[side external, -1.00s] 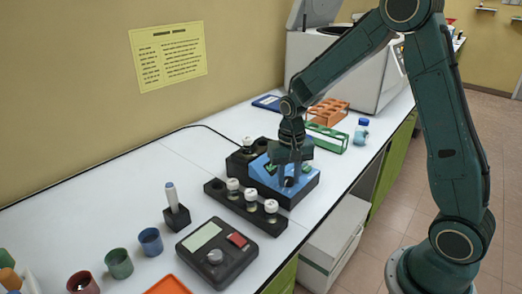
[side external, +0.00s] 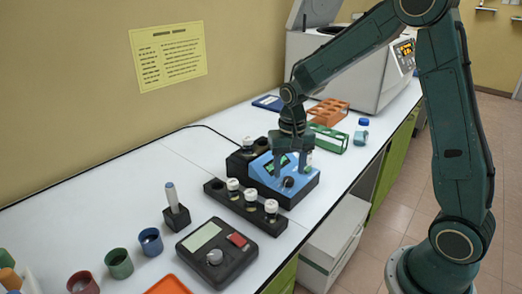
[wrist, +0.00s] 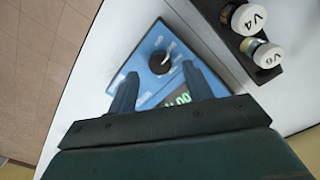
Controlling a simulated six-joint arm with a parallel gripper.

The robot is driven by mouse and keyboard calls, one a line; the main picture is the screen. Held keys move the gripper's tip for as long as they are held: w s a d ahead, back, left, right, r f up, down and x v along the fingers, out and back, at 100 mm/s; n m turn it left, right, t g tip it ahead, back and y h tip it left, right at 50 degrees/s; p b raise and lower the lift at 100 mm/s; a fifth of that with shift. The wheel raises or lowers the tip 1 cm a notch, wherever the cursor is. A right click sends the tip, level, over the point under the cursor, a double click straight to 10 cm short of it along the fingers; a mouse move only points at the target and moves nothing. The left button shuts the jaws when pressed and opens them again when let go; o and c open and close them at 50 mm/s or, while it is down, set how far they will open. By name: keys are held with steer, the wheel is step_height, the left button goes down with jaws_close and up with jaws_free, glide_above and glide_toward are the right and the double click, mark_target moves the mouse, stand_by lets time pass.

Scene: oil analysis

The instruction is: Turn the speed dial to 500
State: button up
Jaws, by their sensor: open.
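The blue device (side external: 305,187) stands on the bench with a black dial (side external: 288,182) on its sloped face. In the wrist view the dial (wrist: 160,62) has a light pointer mark and printed labels around it, too small to read. A green-lit display (wrist: 178,100) sits beside the dial, partly hidden by a finger; its full number cannot be read. My gripper (side external: 291,172) is over the device. In the wrist view its fingers (wrist: 160,75) are apart, pointing toward the dial, with nothing between them.
A black rack (side external: 238,205) of white-capped vials stands close beside the device. A black box with a knob and red button (side external: 231,252) is nearer the camera. Green (side external: 327,139) and orange (side external: 330,112) racks stand behind.

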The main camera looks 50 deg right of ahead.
mark_target(291, 181)
step_height(291, 181, up, 11)
stand_by(0.4)
stand_by(0.4)
steer(key=s+a+r+n+t, duration=0.2)
steer(key=s+a+n, duration=0.1)
steer(key=s, duration=0.7)
steer(key=s+a+r+n+t, duration=0.3)
steer(key=s+n, duration=0.1)
steer(key=s, duration=0.7)
steer(key=shift+s+t, duration=0.15)
steer(key=shift+t, duration=0.15)
steer(key=shift+c, duration=0.2)
